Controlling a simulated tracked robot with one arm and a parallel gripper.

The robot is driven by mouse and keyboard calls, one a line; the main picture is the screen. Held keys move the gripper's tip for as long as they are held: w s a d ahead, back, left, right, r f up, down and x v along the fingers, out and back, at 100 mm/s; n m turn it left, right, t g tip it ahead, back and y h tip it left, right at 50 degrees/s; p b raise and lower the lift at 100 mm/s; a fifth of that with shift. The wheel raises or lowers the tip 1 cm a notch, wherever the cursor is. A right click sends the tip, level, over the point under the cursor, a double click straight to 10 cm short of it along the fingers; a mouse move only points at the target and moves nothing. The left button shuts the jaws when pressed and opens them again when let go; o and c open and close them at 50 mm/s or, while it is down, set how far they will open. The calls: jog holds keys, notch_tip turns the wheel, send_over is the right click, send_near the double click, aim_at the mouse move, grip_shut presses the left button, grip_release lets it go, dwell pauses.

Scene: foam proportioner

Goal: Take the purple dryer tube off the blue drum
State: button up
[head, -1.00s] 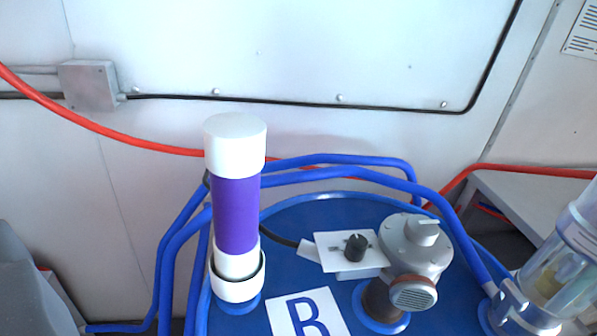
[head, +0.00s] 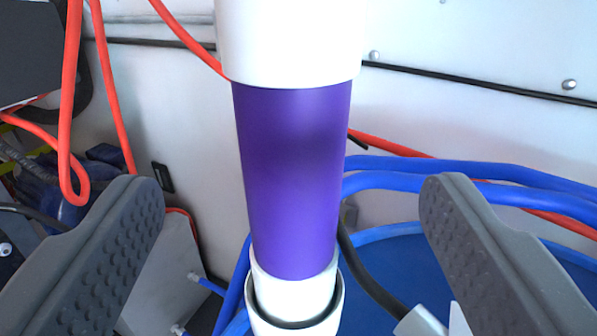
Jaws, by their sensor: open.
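The purple dryer tube (head: 293,180) stands upright in the middle of the head view, close to the camera. It has a white cap on top and a white lower end, which sits in a white cup (head: 335,300) on the blue drum (head: 395,258). My gripper (head: 300,205) is open, with one grey ridged finger to the left of the tube and one to the right. Clear gaps show between the tube and both fingers.
Blue hoses (head: 480,178) run behind the tube to the right. A black cable (head: 368,270) passes close beside the tube's right side. A red hose (head: 68,110) hangs at the left, near a grey box (head: 165,275). The pale wall stands behind.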

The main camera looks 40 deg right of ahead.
aim_at(288, 116)
jog(key=shift+p+x, duration=0.35)
jog(key=shift+x, duration=4.3)
jog(key=shift+w+a+f, duration=0.1)
grip_shut()
